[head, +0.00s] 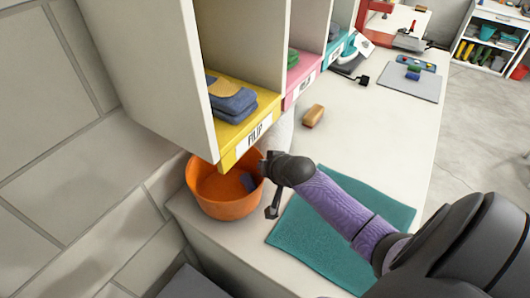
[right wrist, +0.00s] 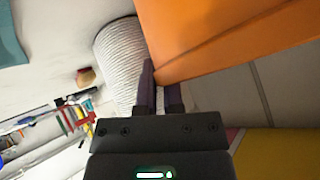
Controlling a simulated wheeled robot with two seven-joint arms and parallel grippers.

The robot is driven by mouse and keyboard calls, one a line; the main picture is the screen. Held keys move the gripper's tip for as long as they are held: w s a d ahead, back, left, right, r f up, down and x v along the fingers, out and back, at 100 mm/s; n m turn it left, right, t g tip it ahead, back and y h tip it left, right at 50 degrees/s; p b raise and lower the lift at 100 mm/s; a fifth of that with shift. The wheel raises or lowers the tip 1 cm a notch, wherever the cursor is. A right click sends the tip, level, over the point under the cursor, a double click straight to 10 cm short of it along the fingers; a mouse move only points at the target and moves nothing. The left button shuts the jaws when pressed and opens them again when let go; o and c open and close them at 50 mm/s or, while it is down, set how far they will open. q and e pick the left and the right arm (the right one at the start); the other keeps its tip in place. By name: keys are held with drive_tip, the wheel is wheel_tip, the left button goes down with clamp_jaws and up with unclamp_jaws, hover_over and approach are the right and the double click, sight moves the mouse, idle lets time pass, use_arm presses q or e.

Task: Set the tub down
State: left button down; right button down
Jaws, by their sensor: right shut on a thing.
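The orange tub (head: 212,205) is upright at the near-left corner of the counter, in front of the yellow-edged compartment. I cannot tell whether its base touches the counter. My right gripper (head: 261,195) is shut on the tub's right wall, with one finger showing inside the tub and one outside. In the right wrist view the tub (right wrist: 225,35) fills the upper right, close to the two dark fingers (right wrist: 160,90). The tub looks otherwise empty. My left gripper is not in view.
A white ribbed cylinder (right wrist: 118,60) stands close beside the tub. A teal mat (head: 325,240) lies on the counter to the right. A shelf compartment with a yellow edge (head: 250,139) holds folded cloth (head: 233,98). A wooden-handled brush (head: 314,115) lies further back. The counter's middle is clear.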

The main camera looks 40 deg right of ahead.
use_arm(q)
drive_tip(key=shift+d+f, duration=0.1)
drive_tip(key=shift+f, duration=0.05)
use_arm(e)
drive_tip(key=shift+f, duration=0.3)
drive_tip(key=c, duration=1.2)
unclamp_jaws()
drive_tip(key=o, duration=0.5)
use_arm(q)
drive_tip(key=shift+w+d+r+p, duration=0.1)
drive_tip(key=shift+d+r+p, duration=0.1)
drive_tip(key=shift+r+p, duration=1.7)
use_arm(e)
drive_tip(key=shift+v, duration=4.95)
